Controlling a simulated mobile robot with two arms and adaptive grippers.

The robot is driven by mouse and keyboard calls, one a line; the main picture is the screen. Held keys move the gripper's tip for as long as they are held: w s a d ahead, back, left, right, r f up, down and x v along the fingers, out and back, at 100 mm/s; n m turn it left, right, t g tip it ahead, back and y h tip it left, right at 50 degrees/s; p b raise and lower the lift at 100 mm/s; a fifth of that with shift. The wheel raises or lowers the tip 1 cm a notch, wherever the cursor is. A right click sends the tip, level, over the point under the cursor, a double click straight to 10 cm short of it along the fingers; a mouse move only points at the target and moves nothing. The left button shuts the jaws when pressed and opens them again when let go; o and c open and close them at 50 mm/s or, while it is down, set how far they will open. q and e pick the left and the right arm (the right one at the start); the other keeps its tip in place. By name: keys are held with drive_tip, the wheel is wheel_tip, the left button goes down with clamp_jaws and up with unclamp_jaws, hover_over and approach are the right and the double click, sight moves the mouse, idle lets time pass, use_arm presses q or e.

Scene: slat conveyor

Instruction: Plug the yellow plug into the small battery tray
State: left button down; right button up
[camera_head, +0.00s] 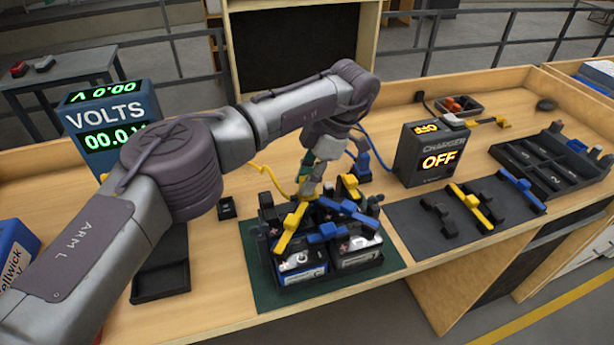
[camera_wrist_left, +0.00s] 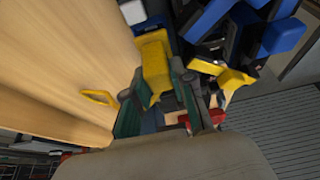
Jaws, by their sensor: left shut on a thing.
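My left gripper (camera_head: 309,184) is over the back left part of the small battery tray (camera_head: 264,226), a black tray on a green mat. In the left wrist view my left gripper (camera_wrist_left: 157,105) is shut on the yellow plug (camera_wrist_left: 154,62), which sits between its green fingers. A yellow cable (camera_head: 266,174) runs to the gripper from the left. The tray holds batteries (camera_head: 302,270) with white tops, and yellow and blue bars (camera_head: 291,228) lie across them. The gripper hides the plug's end, so I cannot tell whether it touches a socket. My right gripper is out of view.
A charger (camera_head: 436,155) reading OFF stands right of the tray, beside a blue plug (camera_head: 362,166). A dark mat (camera_head: 412,229) holds spare bars. A black numbered rack (camera_head: 545,167) is farther right. A voltmeter (camera_head: 107,128) stands at the left. A yellow block (camera_head: 348,186) is close right of the gripper.

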use_arm(q)
drive_tip(key=shift+f+b, duration=0.3)
drive_tip(key=shift+f, duration=0.2)
drive_tip(key=c, duration=0.9)
unclamp_jaws()
drive_tip(key=shift+r, duration=0.15)
drive_tip(key=v, duration=0.7)
drive_tip(key=shift+d+r, duration=0.1)
